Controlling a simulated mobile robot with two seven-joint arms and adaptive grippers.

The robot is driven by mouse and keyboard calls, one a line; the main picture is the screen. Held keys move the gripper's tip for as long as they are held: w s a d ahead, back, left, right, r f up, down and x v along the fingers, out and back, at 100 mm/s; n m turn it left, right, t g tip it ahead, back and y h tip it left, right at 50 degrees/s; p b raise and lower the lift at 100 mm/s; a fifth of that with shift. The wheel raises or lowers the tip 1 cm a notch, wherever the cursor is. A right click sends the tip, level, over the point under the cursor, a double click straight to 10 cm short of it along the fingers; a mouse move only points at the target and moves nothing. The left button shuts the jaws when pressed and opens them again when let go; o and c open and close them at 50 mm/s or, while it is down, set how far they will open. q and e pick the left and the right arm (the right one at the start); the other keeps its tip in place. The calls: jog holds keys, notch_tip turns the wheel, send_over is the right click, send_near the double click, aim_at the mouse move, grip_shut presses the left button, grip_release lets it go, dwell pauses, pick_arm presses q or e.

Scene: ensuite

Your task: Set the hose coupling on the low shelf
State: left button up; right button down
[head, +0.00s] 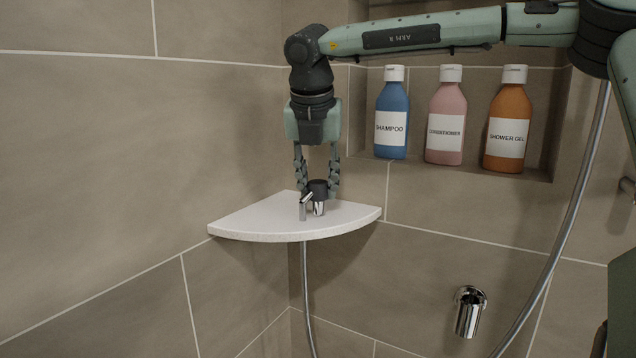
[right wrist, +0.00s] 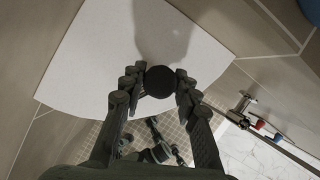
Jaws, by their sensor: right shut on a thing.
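The hose coupling, with a black round top (head: 318,188) and chrome lower parts, is between the fingers of my right gripper (head: 318,190). My right gripper points straight down over the white corner shelf (head: 255,222) and is shut on the coupling. In the right wrist view the coupling's black round top (right wrist: 160,82) sits between the fingertips, with the shelf (right wrist: 90,60) behind it. The coupling is upright over the shelf's middle; I cannot tell if its base touches the surface. My left gripper is not in view.
A metal hose (head: 307,290) hangs below the shelf's front edge. A wall niche holds a blue shampoo bottle (head: 391,112), a pink conditioner bottle (head: 446,113) and an orange shower gel bottle (head: 507,115). A chrome wall holder (head: 468,313) and another hose (head: 560,235) are at right. The shelf's left part is bare.

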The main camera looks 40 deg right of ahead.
jog(key=shift+f, duration=0.1)
jog(key=shift+f, duration=0.1)
jog(key=c, duration=1.2)
grip_release()
jog(key=shift+o, duration=0.3)
jog(key=shift+r, duration=0.25)
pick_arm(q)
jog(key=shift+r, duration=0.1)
pick_arm(e)
jog(key=v, duration=1.2)
